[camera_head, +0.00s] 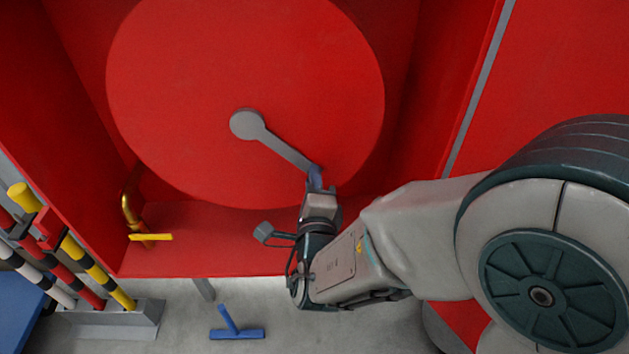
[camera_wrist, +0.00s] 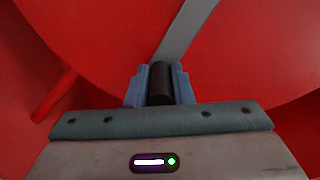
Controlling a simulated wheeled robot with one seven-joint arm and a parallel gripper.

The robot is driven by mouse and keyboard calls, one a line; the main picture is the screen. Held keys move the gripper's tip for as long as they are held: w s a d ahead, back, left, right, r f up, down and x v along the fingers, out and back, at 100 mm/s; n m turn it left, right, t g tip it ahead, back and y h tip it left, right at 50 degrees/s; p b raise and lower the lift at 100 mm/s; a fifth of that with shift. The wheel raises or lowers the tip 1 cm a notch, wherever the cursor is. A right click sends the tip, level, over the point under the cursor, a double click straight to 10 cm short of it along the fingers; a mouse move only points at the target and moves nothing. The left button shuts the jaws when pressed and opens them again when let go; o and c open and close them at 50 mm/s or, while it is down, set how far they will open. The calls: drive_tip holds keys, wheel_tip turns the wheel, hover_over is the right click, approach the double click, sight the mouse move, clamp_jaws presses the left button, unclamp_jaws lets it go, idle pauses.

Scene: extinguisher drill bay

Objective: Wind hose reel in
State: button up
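The hose reel (camera_head: 200,60) is a large red disc inside an open red cabinet. A grey crank arm (camera_head: 280,150) runs from the reel's grey hub down and right. It also shows in the wrist view (camera_wrist: 185,32), ending at a dark cylindrical handle (camera_wrist: 160,84). My gripper (camera_head: 315,178) is at the crank's outer end. In the wrist view, its blue fingers (camera_wrist: 160,85) stand on either side of the handle and appear closed against it. The handle is hidden in the head view. No hose is visible.
A yellow valve lever (camera_head: 150,237) on a brass pipe is at the cabinet's lower left. Striped poles (camera_head: 75,265) stand in a grey holder at left. A blue T-shaped object (camera_head: 237,333) is on the grey floor. Cabinet walls flank the reel.

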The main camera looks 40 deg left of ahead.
drive_tip(key=o, duration=0.3)
drive_tip(key=shift+o, duration=0.2)
drive_tip(key=b+v, duration=0.1)
drive_tip(key=v, duration=0.1)
drive_tip(key=b+v, duration=0.2)
drive_tip(key=v, duration=0.1)
drive_tip(key=shift+s+d+f, duration=0.25)
drive_tip(key=shift+f, duration=0.05)
drive_tip(key=shift+s+b, duration=0.1)
drive_tip(key=shift+b, duration=0.6)
drive_tip(key=b+v, duration=0.8)
drive_tip(key=shift+r+b, duration=0.3)
